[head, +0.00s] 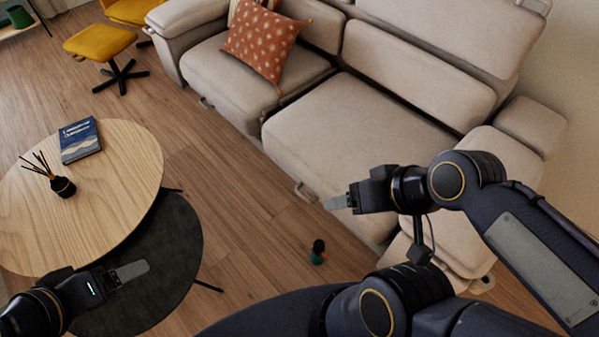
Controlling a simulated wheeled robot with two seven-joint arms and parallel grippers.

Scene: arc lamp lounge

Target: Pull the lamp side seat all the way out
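A beige sofa has two seats. The left seat (245,82) bears an orange patterned cushion (263,42) and has a pull loop (206,103) at its front edge. The right seat (350,125) reaches further forward and has its own pull loop (305,192) at its front left. No lamp is clearly seen, so I cannot tell which seat is the lamp side one. My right gripper (336,203) is just right of the right loop in the picture, seemingly apart from it. My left gripper (132,270) is over the dark low table. Finger openings are not clear.
A round wooden table (110,190) with a blue book (80,139) and reed diffuser (62,187) overlaps a dark low table (180,250) at left. A small dark and green object (318,252) stands on the floor. A yellow footstool (100,42) is behind.

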